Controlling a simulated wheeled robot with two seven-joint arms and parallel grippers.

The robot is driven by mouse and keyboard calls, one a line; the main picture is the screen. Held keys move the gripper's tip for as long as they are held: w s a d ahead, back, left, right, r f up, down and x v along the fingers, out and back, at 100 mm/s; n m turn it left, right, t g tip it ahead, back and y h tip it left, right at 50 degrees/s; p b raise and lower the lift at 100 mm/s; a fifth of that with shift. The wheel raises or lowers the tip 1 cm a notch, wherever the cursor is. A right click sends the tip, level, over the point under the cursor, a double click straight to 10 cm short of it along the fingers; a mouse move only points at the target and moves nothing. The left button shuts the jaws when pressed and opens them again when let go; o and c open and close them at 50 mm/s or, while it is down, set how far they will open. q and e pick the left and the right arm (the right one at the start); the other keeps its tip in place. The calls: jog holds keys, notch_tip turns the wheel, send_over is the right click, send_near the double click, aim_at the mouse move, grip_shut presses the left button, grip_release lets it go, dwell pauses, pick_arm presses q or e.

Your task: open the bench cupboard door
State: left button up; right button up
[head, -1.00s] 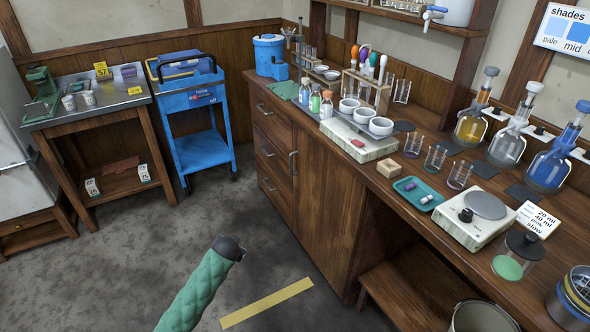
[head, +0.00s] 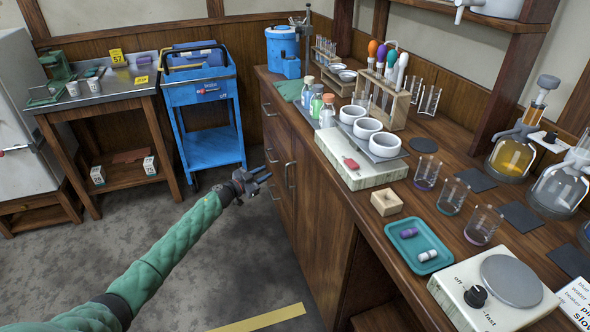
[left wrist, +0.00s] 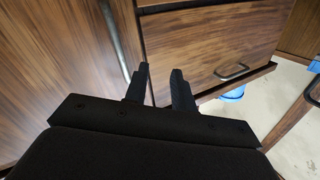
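The bench cupboard door (head: 322,215) is a brown wooden panel in the front of the bench, and it looks shut. Its upright metal handle (head: 288,177) is at the door's left edge, beside the drawers. In the left wrist view the handle (left wrist: 114,40) runs down the door (left wrist: 60,80) at left. My left gripper (head: 268,176) is just left of the handle, in front of the drawers. In the left wrist view its fingers (left wrist: 160,70) are apart with nothing between them, and the handle lies to their left, outside the gap. My right gripper is out of view.
Wooden drawers (head: 276,150) with a metal pull (left wrist: 232,72) adjoin the door. The benchtop above carries glassware, a tray (head: 418,244) and a scale-like device (head: 490,290). A blue trolley (head: 205,105) stands at the back. The grey floor before the bench is clear.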

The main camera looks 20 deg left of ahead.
pick_arm(q)
jog(key=s+d+g+h, duration=0.2)
jog(key=s+d+h, duration=0.1)
jog(key=n, duration=0.1)
send_over(287, 187)
jog(key=shift+w+a+r, duration=0.1)
jog(key=shift+w+a, duration=0.05)
jog(key=shift+w, duration=0.1)
dwell(0.3)
grip_shut()
